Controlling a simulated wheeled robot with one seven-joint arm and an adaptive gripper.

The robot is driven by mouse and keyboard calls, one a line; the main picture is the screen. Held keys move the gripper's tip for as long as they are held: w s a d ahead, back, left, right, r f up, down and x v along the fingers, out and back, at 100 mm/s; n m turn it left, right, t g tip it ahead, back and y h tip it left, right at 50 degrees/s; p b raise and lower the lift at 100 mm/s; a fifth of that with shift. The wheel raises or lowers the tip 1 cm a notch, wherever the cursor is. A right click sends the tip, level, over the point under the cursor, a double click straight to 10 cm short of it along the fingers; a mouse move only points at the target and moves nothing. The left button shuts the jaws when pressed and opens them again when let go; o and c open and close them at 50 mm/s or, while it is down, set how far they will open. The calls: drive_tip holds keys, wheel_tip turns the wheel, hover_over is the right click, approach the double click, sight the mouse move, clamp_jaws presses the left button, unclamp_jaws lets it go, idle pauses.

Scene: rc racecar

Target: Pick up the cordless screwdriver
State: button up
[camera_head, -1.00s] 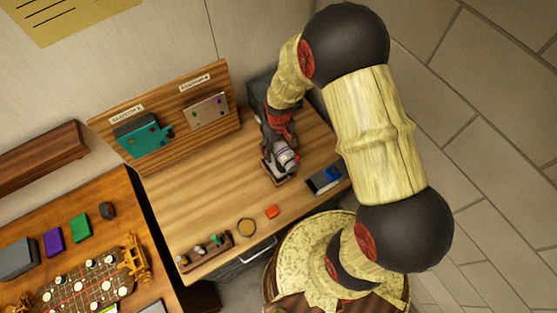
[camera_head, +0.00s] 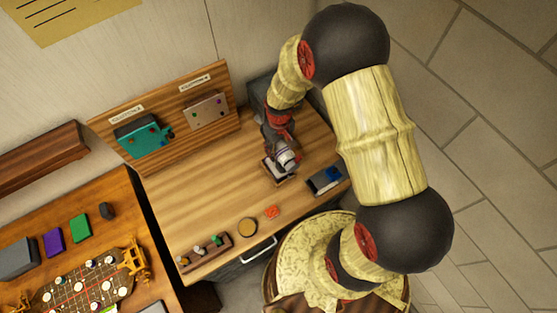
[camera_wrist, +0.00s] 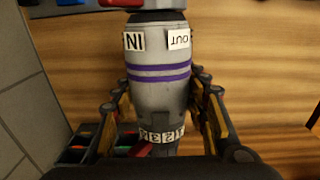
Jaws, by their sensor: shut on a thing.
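The cordless screwdriver (camera_wrist: 158,85) fills the middle of the wrist view. It is a grey cylinder with purple bands, labels reading IN and OUT, and number labels near its lower end. My gripper (camera_wrist: 160,110) has one finger on each side of it and is shut on it. In the head view the screwdriver (camera_head: 286,160) shows as a small grey and purple body below my gripper (camera_head: 282,150), over the right part of the wooden table. The far side of the screwdriver is hidden, and I cannot tell if it touches the table.
A blue and grey box (camera_head: 325,180) stands close to the right. A red part (camera_head: 272,212), a round yellowish dish (camera_head: 247,226) and a rack of small tools (camera_head: 205,250) lie along the front edge. A wooden back panel (camera_head: 222,125) stands behind. The table's middle left is clear.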

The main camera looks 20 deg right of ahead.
sight(283, 154)
drive_tip(key=c, duration=0.4)
drive_tip(key=shift+w, duration=0.1)
drive_tip(key=shift+r, duration=0.1)
drive_tip(key=shift+w+r, duration=0.1)
drive_tip(key=shift+r, duration=0.7)
drive_tip(key=s+r, duration=0.1)
drive_tip(key=r, duration=0.1)
drive_tip(key=s+r+b, duration=0.1)
drive_tip(key=s+r, duration=0.1)
drive_tip(key=r, duration=0.1)
drive_tip(key=s+r, duration=0.2)
drive_tip(key=shift+a+r+b, duration=0.15)
drive_tip(key=shift+r+b, duration=0.15)
drive_tip(key=shift+r, duration=0.05)
drive_tip(key=s+r+p, duration=0.2)
drive_tip(key=s+r, duration=0.6)
drive_tip(key=s, duration=0.1)
drive_tip(key=shift+a+r, duration=0.3)
drive_tip(key=shift+r, duration=0.05)
drive_tip(key=shift+s+f, duration=0.15)
